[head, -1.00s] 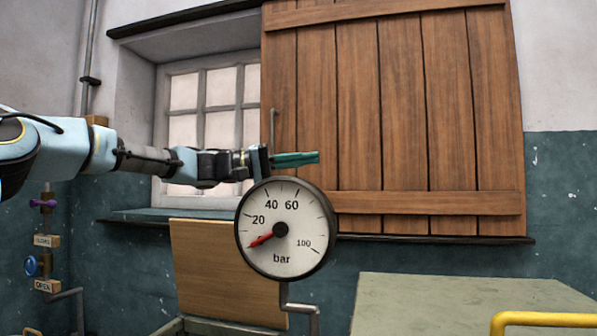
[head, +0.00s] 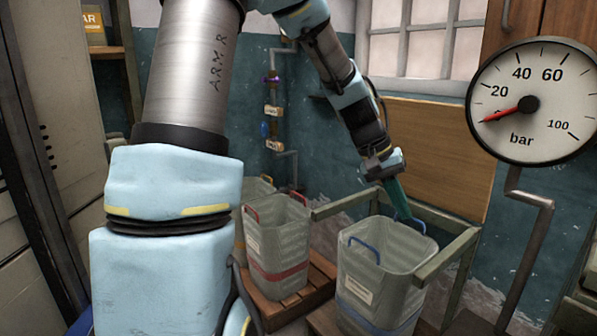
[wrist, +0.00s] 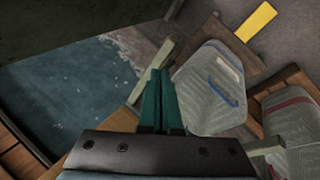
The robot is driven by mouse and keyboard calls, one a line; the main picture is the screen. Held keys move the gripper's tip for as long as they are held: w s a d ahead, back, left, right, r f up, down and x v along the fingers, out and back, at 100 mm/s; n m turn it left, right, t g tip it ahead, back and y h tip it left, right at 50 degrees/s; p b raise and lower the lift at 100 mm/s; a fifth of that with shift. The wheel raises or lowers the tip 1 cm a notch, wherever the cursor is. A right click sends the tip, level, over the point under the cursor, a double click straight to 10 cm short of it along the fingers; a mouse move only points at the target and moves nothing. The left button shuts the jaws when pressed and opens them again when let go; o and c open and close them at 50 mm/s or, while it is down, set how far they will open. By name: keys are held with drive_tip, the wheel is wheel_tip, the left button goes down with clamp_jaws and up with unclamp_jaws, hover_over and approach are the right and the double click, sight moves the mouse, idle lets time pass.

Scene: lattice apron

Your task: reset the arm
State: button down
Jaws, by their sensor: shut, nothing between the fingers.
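My gripper (head: 400,200) has green fingers and hangs pointing down at the end of my folded arm, at the right of centre in the head view. Its fingers are shut with nothing between them. In the wrist view my gripper (wrist: 160,85) points away over the floor and bins. In the head view its tips are above or near the rim of a grey bin (head: 372,278) with a blue handle and blue band; I cannot tell whether they touch it.
A grey bin with a red band (head: 277,245) stands on a wooden pallet (head: 318,275). A green-grey frame (head: 450,258) is around the blue-banded bin. A pressure gauge (head: 530,130) on a pipe stands at the right, its needle low. Valves with signs (head: 273,112) are on the back wall.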

drive_tip(key=s+a+f+n+t+y, duration=0.1)
drive_tip(key=s+a+f+y, duration=0.1)
drive_tip(key=a, duration=0.8)
drive_tip(key=s+a+f+n+t+y, duration=0.1)
drive_tip(key=s+a+n+y, duration=0.1)
drive_tip(key=a, duration=0.7)
drive_tip(key=s+a+f+n+t+y, duration=0.1)
drive_tip(key=s+a+f, duration=0.1)
drive_tip(key=a, duration=0.8)
wheel_tip(320, 180, up, 16)
drive_tip(key=p, duration=1.6)
drive_tip(key=shift+w+d, duration=0.15)
drive_tip(key=shift+w, duration=0.1)
